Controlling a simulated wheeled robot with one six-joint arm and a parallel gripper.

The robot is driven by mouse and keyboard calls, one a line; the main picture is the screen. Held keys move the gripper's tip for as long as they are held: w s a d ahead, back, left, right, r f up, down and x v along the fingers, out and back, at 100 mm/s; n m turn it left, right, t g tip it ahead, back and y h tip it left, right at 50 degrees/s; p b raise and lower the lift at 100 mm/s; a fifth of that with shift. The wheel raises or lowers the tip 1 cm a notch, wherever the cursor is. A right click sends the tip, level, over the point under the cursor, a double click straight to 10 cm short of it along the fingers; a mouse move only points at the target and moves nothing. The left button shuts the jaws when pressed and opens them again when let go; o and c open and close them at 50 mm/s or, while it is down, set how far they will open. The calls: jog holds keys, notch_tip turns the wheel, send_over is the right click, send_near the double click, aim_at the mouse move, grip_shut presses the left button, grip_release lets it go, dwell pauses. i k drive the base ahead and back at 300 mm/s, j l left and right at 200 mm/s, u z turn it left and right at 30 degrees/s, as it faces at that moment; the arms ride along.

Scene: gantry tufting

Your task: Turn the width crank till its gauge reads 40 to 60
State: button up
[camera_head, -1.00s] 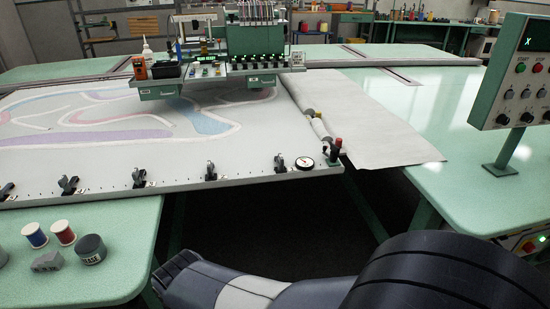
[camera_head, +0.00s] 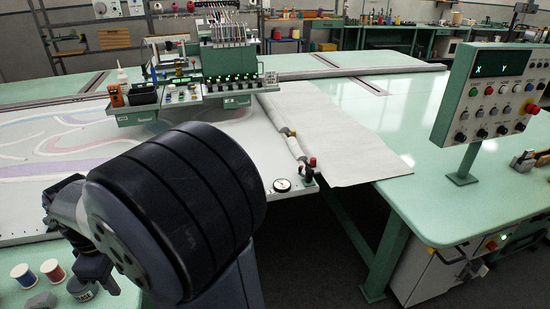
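A small round white gauge (camera_head: 282,185) sits at the front right corner of the pale work frame. Its needle and numbers are too small to read. Next to it on the right stands a dark upright piece with a red knob (camera_head: 312,162), which looks like the crank. A grey roll of cloth lies just behind it. My arm fills the lower left and middle. What looks like my gripper (camera_head: 98,275) hangs dark at the lower left, near the thread spools and well apart from the crank. I cannot make out its fingers.
A green control panel (camera_head: 492,95) stands on the right table (camera_head: 390,200). A tufting head (camera_head: 228,60) spans the frame behind. White cloth (camera_head: 345,150) drapes right of the crank. Blue and red spools (camera_head: 50,268) stand lower left. A dark floor gap separates the tables.

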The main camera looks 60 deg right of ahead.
aim_at(308, 176)
jog(key=z, duration=1.4)
jog(key=i+l+z, duration=0.3)
jog(key=i, duration=0.2)
jog(key=i+l+z, duration=0.3)
jog(key=i, duration=0.2)
